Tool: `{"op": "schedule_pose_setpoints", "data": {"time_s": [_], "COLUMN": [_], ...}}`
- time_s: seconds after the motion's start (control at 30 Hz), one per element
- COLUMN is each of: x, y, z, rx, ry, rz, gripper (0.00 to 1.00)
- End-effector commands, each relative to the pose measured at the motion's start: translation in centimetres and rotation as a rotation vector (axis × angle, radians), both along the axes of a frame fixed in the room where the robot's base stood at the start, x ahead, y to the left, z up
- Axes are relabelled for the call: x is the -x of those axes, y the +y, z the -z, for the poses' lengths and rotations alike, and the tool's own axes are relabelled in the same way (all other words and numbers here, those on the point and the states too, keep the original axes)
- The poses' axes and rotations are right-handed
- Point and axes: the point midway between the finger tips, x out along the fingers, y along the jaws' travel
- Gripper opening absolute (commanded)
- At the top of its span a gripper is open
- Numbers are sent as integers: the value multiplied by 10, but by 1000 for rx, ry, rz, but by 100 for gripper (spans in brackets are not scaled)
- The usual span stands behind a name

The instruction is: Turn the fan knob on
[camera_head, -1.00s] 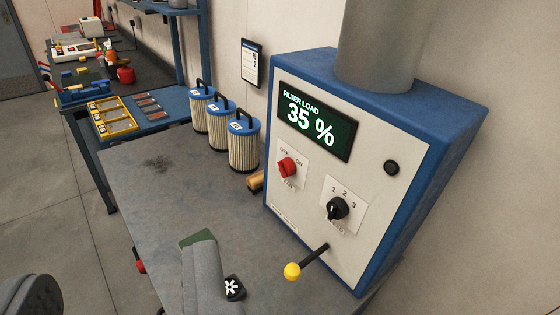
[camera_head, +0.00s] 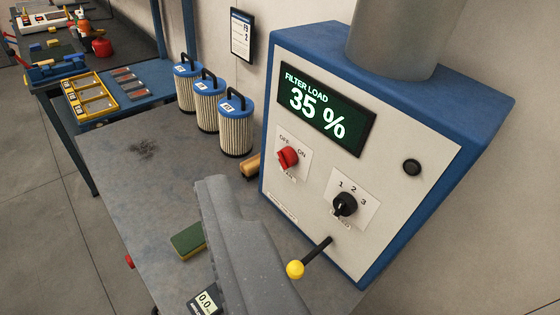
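The red fan knob (camera_head: 288,157) is on the white front panel of the blue filter unit (camera_head: 350,62), under the OFF and ON marks. Its handle seems turned toward OFF, but it is small. A screen (camera_head: 322,112) above it reads "FILTER LOAD 35 %".
A lever with a yellow ball (camera_head: 295,269) sticks out below the panel. Three filter cartridges (camera_head: 235,125) and a wooden-coloured handle (camera_head: 250,166) stand left of the unit. A green-and-yellow sponge (camera_head: 187,240) and a small meter (camera_head: 206,302) lie on the bench (camera_head: 130,185), whose left part is mostly clear.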

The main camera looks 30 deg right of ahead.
Motion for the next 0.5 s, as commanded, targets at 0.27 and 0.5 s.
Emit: {"op": "schedule_pose_setpoints", "data": {"time_s": [0.27,0.5], "x": [-57,-118], "y": [-17,-50], "z": [52,122], "rx": [269,651], "ry": [189,459], "rz": [34,40], "gripper": [64,64]}}
